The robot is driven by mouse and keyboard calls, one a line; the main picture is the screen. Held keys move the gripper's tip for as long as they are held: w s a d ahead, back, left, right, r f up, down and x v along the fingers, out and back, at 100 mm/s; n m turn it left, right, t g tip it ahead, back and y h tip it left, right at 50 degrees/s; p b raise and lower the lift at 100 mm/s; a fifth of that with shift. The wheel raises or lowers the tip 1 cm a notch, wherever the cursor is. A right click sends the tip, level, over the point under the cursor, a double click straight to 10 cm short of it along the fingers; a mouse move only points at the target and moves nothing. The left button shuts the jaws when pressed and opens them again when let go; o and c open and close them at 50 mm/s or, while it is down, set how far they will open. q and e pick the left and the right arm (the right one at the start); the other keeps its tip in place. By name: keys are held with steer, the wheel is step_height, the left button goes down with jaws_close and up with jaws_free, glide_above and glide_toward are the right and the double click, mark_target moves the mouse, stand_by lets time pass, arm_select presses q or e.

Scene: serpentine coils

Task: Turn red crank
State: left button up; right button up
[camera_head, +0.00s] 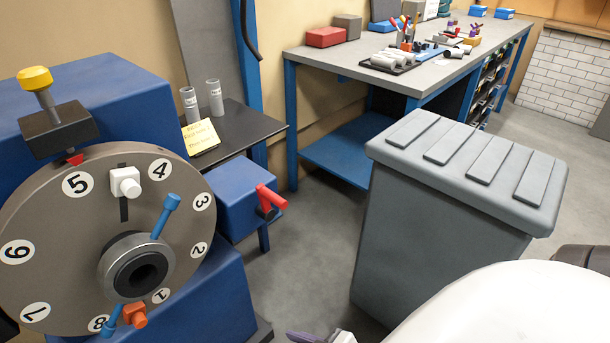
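The red crank (270,198) is a small red handle on the right side of a blue box (236,204). The box stands beside the big numbered dial, right of the picture's left third. Nothing touches the crank, and its whole handle is visible. I see neither gripper clearly. A small purple and white piece (343,337) shows at the bottom edge, cut off, and I cannot tell what it is.
A grey dial (60,220) with numbers, a blue lever and a yellow knob fills the left. A dark shelf (240,125) holds two clear cups and a yellow note. A grey lidded bin (430,225) stands right of the crank, with bare floor between. A workbench (300,55) is behind.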

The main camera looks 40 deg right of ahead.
steer(key=w+d+r+m+t+p, duration=0.15)
steer(key=w+d+r+t, duration=0.25)
steer(key=w+d+r, duration=0.5)
steer(key=t, duration=0.3)
glide_toward(263, 190)
steer(key=shift+h, duration=0.4)
steer(key=w, duration=0.3)
steer(key=w+f, duration=0.1)
steer(key=w, duration=0.1)
steer(key=shift+w+p, duration=0.3)
steer(key=shift+w, duration=0.05)
steer(key=shift+w+a, duration=0.15)
steer(key=shift+w, duration=0.3)
arm_select(q)
steer(key=shift+s+a+r, duration=0.35)
steer(key=shift+s+a, duration=0.05)
steer(key=shift+s, duration=0.3)
steer(key=shift+s+g, duration=0.2)
steer(key=shift+g, duration=0.1)
arm_select(e)
jaws_close()
